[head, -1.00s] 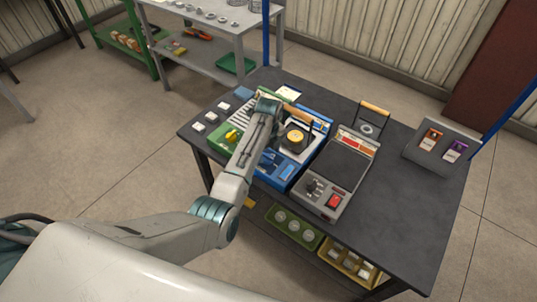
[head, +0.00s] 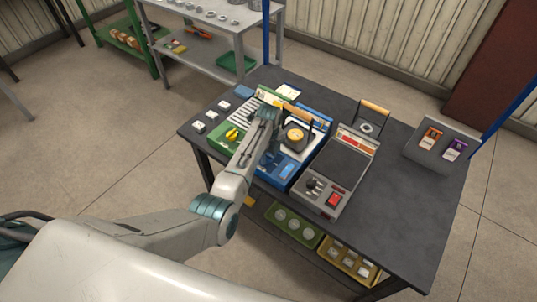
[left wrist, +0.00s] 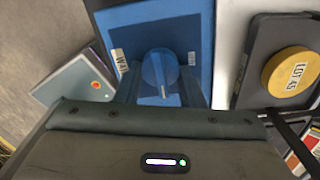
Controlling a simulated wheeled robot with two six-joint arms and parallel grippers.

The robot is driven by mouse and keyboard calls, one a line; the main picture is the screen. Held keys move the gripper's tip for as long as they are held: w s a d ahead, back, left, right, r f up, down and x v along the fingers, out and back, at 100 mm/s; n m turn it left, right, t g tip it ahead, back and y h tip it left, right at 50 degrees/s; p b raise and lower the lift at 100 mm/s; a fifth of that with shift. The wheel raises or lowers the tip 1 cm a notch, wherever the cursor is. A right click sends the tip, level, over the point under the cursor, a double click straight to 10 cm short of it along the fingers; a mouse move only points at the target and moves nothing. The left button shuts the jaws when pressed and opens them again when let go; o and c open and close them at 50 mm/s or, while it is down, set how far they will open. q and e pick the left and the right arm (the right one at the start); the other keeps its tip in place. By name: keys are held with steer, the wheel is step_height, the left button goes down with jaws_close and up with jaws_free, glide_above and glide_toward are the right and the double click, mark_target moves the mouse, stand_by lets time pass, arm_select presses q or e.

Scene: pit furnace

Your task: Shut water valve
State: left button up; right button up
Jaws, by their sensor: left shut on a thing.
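My left gripper (head: 270,122) reaches over the left part of the blue unit (head: 281,172) on the dark table. In the left wrist view a round blue knob (left wrist: 160,70) with a pale pointer line sits on a blue panel (left wrist: 160,25). The gripper is shut on this knob, with its fingers at the knob's sides. A partly readable white label is on the panel beside it. In the head view the knob is hidden by my arm. My right gripper is not in view.
A yellow disc (head: 295,136) marked LOT 45 lies right of the gripper. A green unit with a yellow knob (head: 232,135) stands left, and a grey unit with a red switch (head: 333,200) right.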

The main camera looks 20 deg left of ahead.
arm_select(q)
steer(key=n+p, duration=0.2)
steer(key=n, duration=0.1)
steer(key=shift+r, duration=0.2)
steer(key=n+p, duration=0.1)
steer(key=n, duration=0.1)
steer(key=n+p, duration=0.1)
steer(key=n, duration=0.1)
steer(key=shift+w+n, duration=0.2)
steer(key=shift+n, duration=0.2)
steer(key=n+p, duration=0.1)
steer(key=n, duration=0.1)
steer(key=shift+f+n, duration=0.1)
steer(key=shift+n, duration=0.3)
steer(key=n+p, duration=0.1)
steer(key=n, duration=0.1)
steer(key=shift+w+n, duration=0.1)
steer(key=shift+n, duration=0.2)
steer(key=n, duration=0.3)
steer(key=shift+a+n, duration=0.1)
steer(key=shift+n, duration=0.2)
steer(key=shift+n+p, duration=0.3)
steer(key=shift+n, duration=0.2)
steer(key=shift+f, duration=0.1)
